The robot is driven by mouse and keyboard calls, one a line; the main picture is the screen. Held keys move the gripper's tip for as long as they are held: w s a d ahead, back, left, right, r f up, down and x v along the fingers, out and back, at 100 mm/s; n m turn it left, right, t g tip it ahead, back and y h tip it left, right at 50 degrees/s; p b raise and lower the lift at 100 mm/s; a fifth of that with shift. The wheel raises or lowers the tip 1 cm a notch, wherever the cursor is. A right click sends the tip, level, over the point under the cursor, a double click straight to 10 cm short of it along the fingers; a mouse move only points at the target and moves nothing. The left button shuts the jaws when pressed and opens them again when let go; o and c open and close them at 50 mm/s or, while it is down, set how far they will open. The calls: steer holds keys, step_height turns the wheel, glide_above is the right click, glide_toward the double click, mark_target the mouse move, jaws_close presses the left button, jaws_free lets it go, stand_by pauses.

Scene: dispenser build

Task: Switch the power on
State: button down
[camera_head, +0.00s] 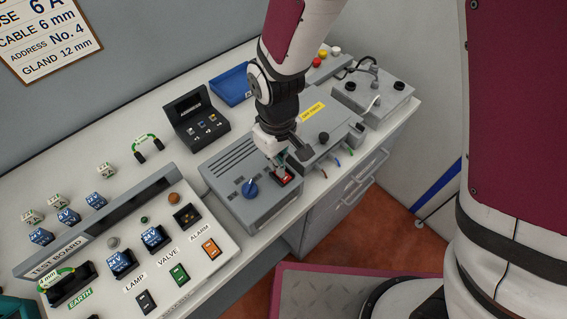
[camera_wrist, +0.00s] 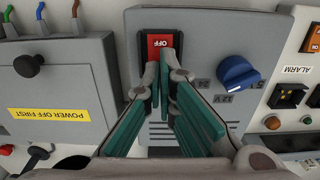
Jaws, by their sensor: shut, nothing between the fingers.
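The power switch is a red rocker (camera_wrist: 160,45) in a black frame, marked OFF, on the front of a grey power supply box (camera_head: 222,160). It also shows in the head view (camera_head: 287,177), partly hidden by my gripper. My gripper (camera_wrist: 165,75) is shut and empty, its fingertips right at the lower edge of the rocker in the wrist view. I cannot tell whether they touch it. In the head view my gripper (camera_head: 278,166) points down at the switch. A blue knob (camera_head: 249,188) sits beside the switch on the same box.
A grey box with a yellow POWER OFF FIRST label (camera_wrist: 48,114) and coloured wires adjoins the supply. The test board (camera_head: 75,247) with LAMP, VALVE and ALARM switches lies to the left in the head view. A blue tray (camera_head: 231,84) is behind.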

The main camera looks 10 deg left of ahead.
steer(key=shift+f, duration=0.35)
steer(key=shift+r+p, duration=1.5)
steer(key=shift+r, duration=2.05)
